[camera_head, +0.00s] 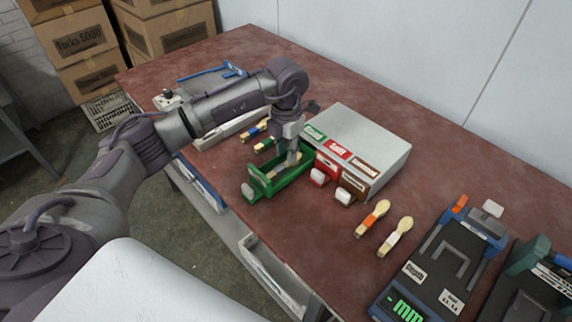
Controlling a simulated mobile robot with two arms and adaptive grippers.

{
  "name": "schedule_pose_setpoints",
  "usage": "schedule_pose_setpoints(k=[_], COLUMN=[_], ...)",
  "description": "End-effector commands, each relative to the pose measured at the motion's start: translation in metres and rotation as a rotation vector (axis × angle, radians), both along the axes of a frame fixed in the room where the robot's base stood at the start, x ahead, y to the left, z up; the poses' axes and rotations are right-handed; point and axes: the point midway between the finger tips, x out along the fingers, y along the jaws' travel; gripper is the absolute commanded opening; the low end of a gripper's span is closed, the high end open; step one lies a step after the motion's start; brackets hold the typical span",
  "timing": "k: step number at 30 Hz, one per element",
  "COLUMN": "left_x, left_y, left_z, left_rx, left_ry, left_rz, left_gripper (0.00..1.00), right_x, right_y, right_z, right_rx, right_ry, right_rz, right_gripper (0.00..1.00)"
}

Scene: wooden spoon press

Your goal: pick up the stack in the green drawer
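The green drawer (263,187) is pulled out of the white box (375,147) on the table. A pale wooden stack (276,172) shows partly inside it, mostly hidden by my gripper. My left gripper (291,163) points down into the drawer, right over the stack. Its fingers are small and partly hidden, so I cannot tell whether they are open or closed on the stack. My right gripper is not in view.
Red and brown drawers (352,185) with white knobs are beside the green one. Two wooden spoons with orange and white bands (396,236) lie to the right. A dark press device (446,262) stands at the right. Blue- and green-banded spoons (256,131) lie behind the drawer.

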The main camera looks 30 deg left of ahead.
Motion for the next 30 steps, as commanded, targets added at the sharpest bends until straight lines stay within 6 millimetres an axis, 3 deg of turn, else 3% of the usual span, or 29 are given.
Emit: schedule_pose_setpoints(k=[7, 16, 22, 30], left_x=[-0.002, -0.001, -0.001, -0.001], left_y=[0.001, 0.001, 0.001, 0.001], left_z=[-0.036, -0.042, -0.042, -0.041], left_rx=[-0.002, -0.001, -0.001, -0.001], left_ry=[0.004, 0.001, 0.001, 0.001], left_rz=[0.000, -0.001, 0.000, 0.000], left_gripper=[0.29, 0.29, 0.00, 0.00], right_x=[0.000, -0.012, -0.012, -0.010], right_y=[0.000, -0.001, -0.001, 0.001], right_z=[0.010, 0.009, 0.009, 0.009], right_rx=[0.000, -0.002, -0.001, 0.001], right_ry=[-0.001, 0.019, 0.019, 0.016], right_rz=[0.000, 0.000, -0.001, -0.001], right_gripper=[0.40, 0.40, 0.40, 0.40])
